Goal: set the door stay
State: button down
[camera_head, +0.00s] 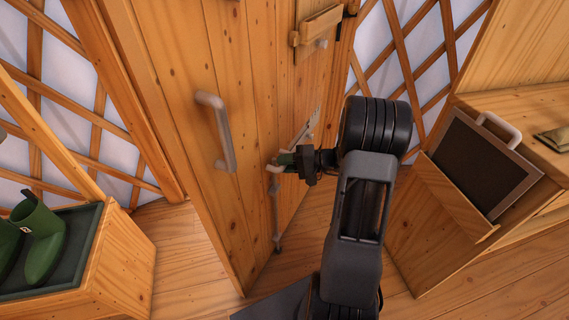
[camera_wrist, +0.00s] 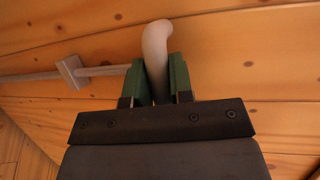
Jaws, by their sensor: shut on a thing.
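The wooden door (camera_head: 215,120) stands in the middle of the head view, with its lower edge over the plank floor. The door stay (camera_head: 276,212) is a thin grey rod running down the door face through a small bracket, with a dark tip near the floor. I cannot tell whether the tip touches the floor. My gripper (camera_head: 283,160) is at the rod's bent upper end. In the wrist view, my gripper's green fingers (camera_wrist: 157,80) are shut on the stay's bent grey handle (camera_wrist: 156,45). The rod passes through a square bracket (camera_wrist: 73,72) to the left.
A grey pull handle (camera_head: 217,130) is on the door, left of my gripper. A wooden latch (camera_head: 318,24) is higher up. Green boots (camera_head: 42,240) stand in a tray at left. A wooden cabinet with a dark framed board (camera_head: 480,165) stands at right. Lattice wall is behind.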

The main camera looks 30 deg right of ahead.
jog(key=shift+s+f, duration=0.1)
jog(key=shift+f, duration=0.25)
jog(key=c, duration=1.3)
grip_release()
jog(key=shift+o, duration=1.3)
jog(key=shift+r, duration=0.1)
jog(key=p+v, duration=0.2)
jog(key=v, duration=1.1)
jog(key=shift+d+r, duration=0.15)
jog(key=shift+d, duration=0.2)
jog(key=shift+s, duration=0.1)
